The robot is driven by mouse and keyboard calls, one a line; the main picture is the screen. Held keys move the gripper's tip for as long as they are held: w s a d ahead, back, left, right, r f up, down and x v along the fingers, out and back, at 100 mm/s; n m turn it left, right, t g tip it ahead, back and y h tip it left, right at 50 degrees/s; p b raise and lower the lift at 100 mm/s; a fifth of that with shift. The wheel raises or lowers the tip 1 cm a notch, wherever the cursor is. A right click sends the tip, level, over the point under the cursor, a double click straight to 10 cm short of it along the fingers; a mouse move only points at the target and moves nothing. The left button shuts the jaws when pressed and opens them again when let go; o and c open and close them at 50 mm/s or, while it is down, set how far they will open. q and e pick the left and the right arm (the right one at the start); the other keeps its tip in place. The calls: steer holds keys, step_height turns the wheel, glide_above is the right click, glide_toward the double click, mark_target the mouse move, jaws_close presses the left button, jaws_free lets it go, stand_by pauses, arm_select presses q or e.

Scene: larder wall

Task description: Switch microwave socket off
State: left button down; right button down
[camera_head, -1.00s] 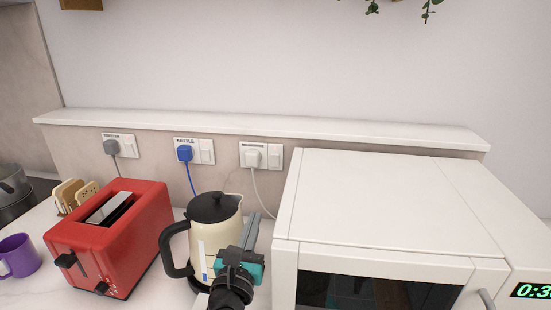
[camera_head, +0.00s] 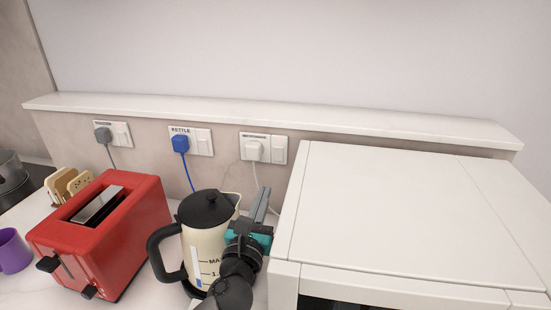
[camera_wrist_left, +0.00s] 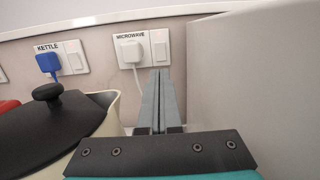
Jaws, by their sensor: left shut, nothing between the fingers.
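The microwave socket (camera_head: 263,149) is on the wall behind the counter, with a white plug (camera_head: 253,151) in its left half and a white rocker switch (camera_head: 279,150) in its right half. In the left wrist view the label MICROWAVE shows above the plug (camera_wrist_left: 131,50), and the switch (camera_wrist_left: 160,47) is right of it. My left gripper (camera_head: 264,196) is shut and empty, between the kettle and the microwave, below and in front of the socket. In the left wrist view its fingertips (camera_wrist_left: 160,72) point up just below the switch; I cannot tell whether they touch. My right gripper is not in view.
A cream kettle (camera_head: 208,245) with a black lid stands close left of my gripper. The white microwave (camera_head: 390,215) is close on the right. The kettle socket (camera_head: 191,141), toaster socket (camera_head: 112,134) and red toaster (camera_head: 105,235) are further left. A ledge (camera_head: 270,118) runs above the sockets.

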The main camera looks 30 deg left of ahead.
arm_select(q)
glide_toward(278, 150)
steer(key=x, duration=0.5)
steer(key=shift+w+f, duration=0.15)
steer(key=shift+x, duration=0.8)
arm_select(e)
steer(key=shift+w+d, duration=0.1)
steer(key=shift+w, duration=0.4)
arm_select(q)
steer(key=shift+w+a+r+p, duration=0.15)
steer(key=shift+r+p, duration=0.2)
steer(key=shift+p, duration=0.9)
steer(key=shift+f+g, duration=0.2)
steer(key=shift+g, duration=0.1)
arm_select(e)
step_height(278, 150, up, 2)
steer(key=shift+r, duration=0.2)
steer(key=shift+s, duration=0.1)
